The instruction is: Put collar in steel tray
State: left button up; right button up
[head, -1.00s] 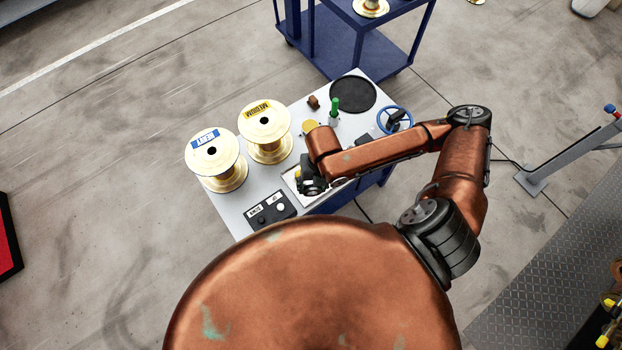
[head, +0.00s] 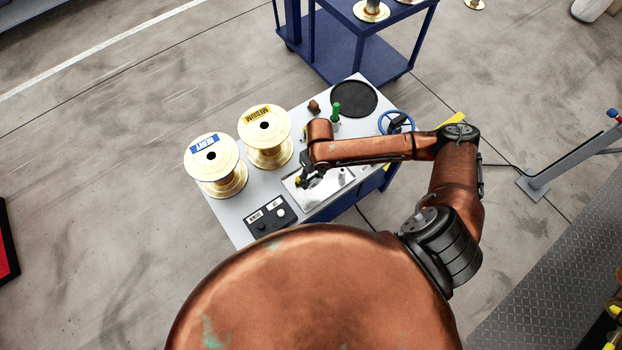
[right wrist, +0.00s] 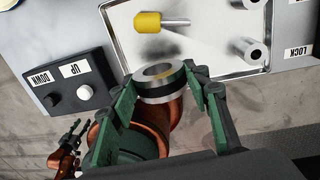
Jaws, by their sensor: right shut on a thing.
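The steel tray (head: 338,187) lies on the grey worktable's front part; it also fills the upper middle of the right wrist view (right wrist: 210,62). My right gripper (head: 308,180) is over the tray's left side in the head view. In the right wrist view, the green fingers of my right gripper (right wrist: 163,88) are shut on the collar (right wrist: 137,88), a steel ring with a dark band. The collar appears to be above the tray's near edge; its height is unclear. A small dark gripper (right wrist: 75,133), apparently my left one, shows at lower left, its jaws unclear.
The tray holds a yellow-handled tool (right wrist: 148,22) and a steel cylinder (right wrist: 248,50). An UP/DOWN button box (head: 270,216) stands beside it. Two gold spools (head: 215,165) (head: 266,137) stand at the left. A green-handled part (head: 336,110) and blue handwheel (head: 397,122) are farther back.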

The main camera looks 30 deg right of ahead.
aim_at(312, 175)
jog(key=w+f, duration=0.1)
jog(key=w+d+f, duration=0.1)
jog(key=shift+w+f, duration=0.15)
jog(key=shift+f, duration=0.15)
notch_tip(312, 175, down, 3)
jog(key=shift+w+f+b, duration=0.1)
jog(key=shift+f+b, duration=0.1)
jog(key=shift+b, duration=0.45)
jog(key=o, duration=1.5)
jog(key=shift+f, duration=0.1)
jog(key=shift+o, duration=0.2)
notch_tip(312, 175, up, 12)
jog(key=d+p, duration=0.1)
jog(key=p, duration=0.1)
jog(key=shift+d, duration=0.1)
